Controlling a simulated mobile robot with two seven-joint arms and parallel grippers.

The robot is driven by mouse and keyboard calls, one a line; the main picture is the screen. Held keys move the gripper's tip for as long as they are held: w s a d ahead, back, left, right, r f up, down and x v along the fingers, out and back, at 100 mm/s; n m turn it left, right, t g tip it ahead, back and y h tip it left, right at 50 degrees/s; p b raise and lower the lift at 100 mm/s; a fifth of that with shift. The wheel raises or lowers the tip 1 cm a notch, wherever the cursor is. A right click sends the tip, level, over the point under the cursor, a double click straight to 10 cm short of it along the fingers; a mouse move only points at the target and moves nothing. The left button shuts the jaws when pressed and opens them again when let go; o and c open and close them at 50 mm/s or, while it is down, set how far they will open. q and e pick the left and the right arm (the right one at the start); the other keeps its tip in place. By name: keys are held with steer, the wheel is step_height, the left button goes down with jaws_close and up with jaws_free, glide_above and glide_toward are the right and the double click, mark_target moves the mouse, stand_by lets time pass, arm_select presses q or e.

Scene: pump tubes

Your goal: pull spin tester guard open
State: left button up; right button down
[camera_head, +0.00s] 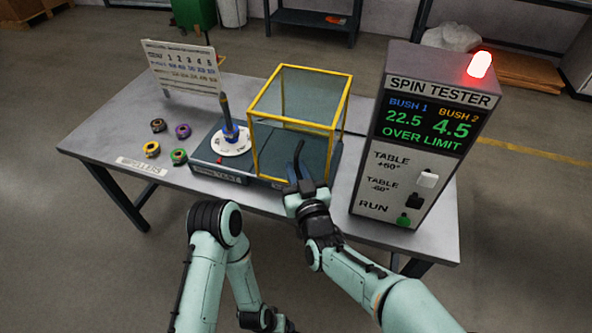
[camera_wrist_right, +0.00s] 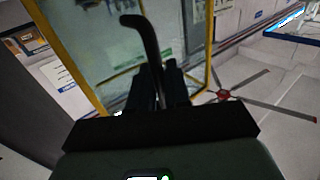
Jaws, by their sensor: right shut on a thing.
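The spin tester guard (camera_head: 296,98) is a clear box with a yellow frame on the dark tester base (camera_head: 218,168). It stands over the right part of the base, to the right of the white turntable (camera_head: 231,141) with its upright spindle. A black curved handle (camera_head: 298,153) stands at the guard's front. My right gripper (camera_head: 298,180) is shut on this handle; the handle (camera_wrist_right: 146,40) rises between the fingers in the right wrist view. My left arm reaches in at the lower middle, bent downward. The left gripper's fingers cannot be made out.
The spin tester console (camera_head: 425,135) stands right of the guard, with a lit red lamp and "OVER LIMIT" showing. Several coloured rings (camera_head: 182,131) lie on the table (camera_head: 110,124) at the left, near an "IMPELLERS" label. A chart board (camera_head: 183,68) stands behind them.

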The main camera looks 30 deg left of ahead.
stand_by(0.3)
steer(key=c, duration=1.3)
jaws_free()
steer(key=shift+c, duration=0.2)
steer(key=shift+d, duration=0.1)
arm_select(q)
steer(key=w+r, duration=0.1)
steer(key=w+r+t+p, duration=0.1)
steer(key=shift+w+d+r, duration=0.2)
steer(key=shift+w+r, duration=0.1)
steer(key=shift+w, duration=0.05)
arm_select(e)
steer(key=v, duration=1.3)
steer(key=shift+s, duration=0.1)
